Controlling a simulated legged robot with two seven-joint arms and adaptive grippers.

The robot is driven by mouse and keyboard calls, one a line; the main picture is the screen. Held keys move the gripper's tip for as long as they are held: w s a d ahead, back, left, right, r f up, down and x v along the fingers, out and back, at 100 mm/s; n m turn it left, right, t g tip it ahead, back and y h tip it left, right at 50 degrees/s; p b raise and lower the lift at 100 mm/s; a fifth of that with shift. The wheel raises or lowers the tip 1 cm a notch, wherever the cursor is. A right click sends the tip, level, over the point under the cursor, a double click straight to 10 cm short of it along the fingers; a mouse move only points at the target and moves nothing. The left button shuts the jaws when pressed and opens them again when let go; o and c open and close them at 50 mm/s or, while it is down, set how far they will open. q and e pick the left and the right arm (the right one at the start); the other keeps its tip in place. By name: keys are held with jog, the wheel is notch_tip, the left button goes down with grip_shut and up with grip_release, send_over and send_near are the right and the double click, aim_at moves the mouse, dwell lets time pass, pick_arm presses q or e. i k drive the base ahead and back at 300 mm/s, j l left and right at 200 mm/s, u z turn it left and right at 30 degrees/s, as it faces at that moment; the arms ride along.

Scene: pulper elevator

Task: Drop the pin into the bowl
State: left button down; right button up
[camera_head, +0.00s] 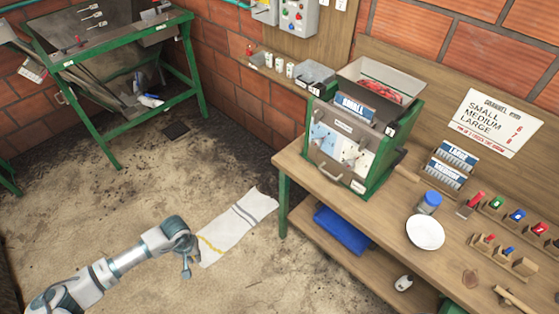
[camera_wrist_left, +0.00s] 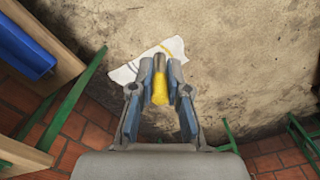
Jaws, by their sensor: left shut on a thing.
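My left gripper (camera_head: 187,268) is at the lower left of the head view, over the floor beside a white cloth. In the left wrist view its two fingers (camera_wrist_left: 161,88) are closed on the pin (camera_wrist_left: 160,90), which has a yellow body and a grey metal end. The pin cannot be made out clearly in the head view. A round white bowl (camera_head: 425,232) stands on the wooden workbench (camera_head: 385,212) at the right, well apart from the gripper. My right gripper is not in view.
A blue-lidded jar (camera_head: 429,202) stands just behind the bowl. A green machine (camera_head: 350,140) is at the bench's back left. Coloured parts (camera_head: 517,215) stand at the right. The striped cloth (camera_head: 238,226) lies on the floor. A green-framed stand (camera_head: 115,85) is at the upper left.

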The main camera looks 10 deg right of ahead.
aim_at(422, 239)
jog(key=z, duration=0.45)
jog(key=k+l+z, duration=0.1)
jog(key=z, duration=0.4)
jog(key=l+z, duration=0.15)
jog(key=z, duration=0.3)
jog(key=l+z, duration=0.1)
jog(key=z, duration=0.35)
jog(key=k+l, duration=0.05)
